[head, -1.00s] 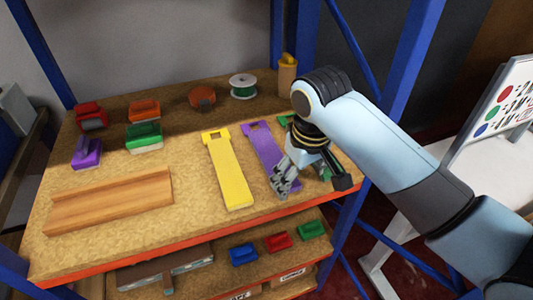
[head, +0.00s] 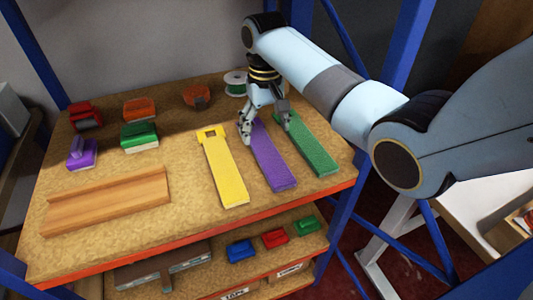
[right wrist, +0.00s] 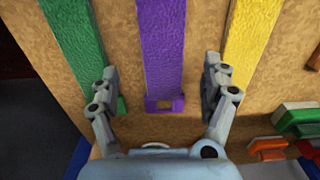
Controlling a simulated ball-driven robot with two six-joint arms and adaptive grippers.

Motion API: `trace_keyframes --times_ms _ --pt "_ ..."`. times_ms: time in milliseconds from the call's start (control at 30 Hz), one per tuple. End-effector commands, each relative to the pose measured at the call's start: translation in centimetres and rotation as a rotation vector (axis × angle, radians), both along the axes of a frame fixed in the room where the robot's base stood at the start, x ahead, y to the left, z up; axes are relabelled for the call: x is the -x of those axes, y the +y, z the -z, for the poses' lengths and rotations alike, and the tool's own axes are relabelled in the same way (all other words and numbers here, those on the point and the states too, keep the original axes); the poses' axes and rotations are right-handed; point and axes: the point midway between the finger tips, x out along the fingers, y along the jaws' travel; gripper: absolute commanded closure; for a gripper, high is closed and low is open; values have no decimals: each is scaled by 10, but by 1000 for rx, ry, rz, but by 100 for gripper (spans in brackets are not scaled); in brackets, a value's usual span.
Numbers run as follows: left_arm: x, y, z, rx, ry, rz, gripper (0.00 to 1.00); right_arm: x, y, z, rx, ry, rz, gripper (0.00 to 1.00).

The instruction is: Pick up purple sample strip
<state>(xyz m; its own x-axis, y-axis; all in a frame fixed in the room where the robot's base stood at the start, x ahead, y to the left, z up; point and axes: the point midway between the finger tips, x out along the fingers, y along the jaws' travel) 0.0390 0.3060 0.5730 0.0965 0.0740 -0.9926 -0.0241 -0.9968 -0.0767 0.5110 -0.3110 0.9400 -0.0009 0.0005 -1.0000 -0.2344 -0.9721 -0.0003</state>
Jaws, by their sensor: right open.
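The purple sample strip (head: 270,160) lies flat on the shelf between a yellow strip (head: 222,172) and a green strip (head: 313,147). My right gripper (head: 265,135) is over its far end, with its fingers apart. Nothing is held. In the head view the gripper hides that end. My left gripper is not in view.
A wooden channel block (head: 108,202) lies at the front left. Purple (head: 82,154), green (head: 139,136), red and orange blocks stand at the back left. A green spool (head: 235,83) is behind the gripper. A lower shelf holds coloured blocks (head: 240,251).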

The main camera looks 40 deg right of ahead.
Motion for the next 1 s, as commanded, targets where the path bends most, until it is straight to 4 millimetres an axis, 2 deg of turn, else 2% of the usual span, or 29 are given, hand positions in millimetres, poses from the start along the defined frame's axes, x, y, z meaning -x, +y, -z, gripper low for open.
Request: trace_keyframes --times_ms 333,633,1000 --pt "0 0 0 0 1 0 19 -1 4 47 1 2 -1 19" --pt "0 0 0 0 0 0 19 -1 4 52 0 0 -1 19" --pt "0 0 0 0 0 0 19 -1 4 52 0 0 -1 68"
